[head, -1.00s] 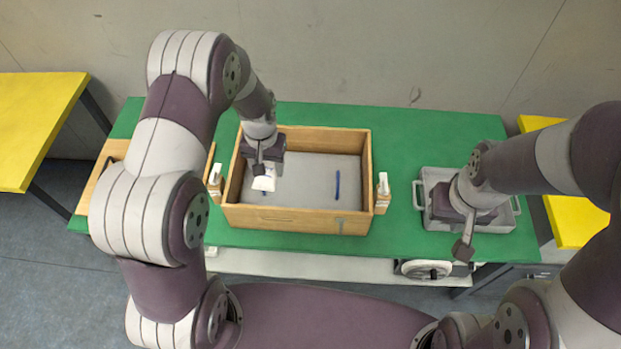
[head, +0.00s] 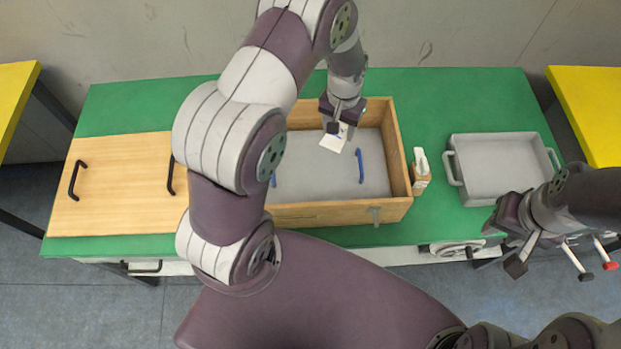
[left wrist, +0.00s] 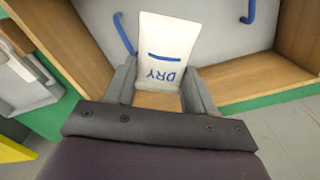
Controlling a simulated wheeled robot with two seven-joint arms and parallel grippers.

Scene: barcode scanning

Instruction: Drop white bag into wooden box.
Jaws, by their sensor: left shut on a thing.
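A white bag (head: 333,141) with blue "DRY" lettering, also in the left wrist view (left wrist: 167,52), is held in my left gripper (head: 340,128). The gripper's two fingers (left wrist: 157,88) are shut on the bag's near end. The bag hangs over the inside of the open wooden box (head: 340,212), toward its back and right of its middle. I cannot tell how far it is above the grey floor. My right gripper (head: 543,262) is in front of the grey tray, beyond the table's front edge; its finger spacing is unclear.
Blue handles (head: 360,166) stand inside the box. A wooden lid with black handles (head: 115,185) lies at left. A white device (head: 421,170) sits by the box's right wall. A grey tray (head: 500,140) stands at right on the green table (head: 450,100). My left arm hides part of the box.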

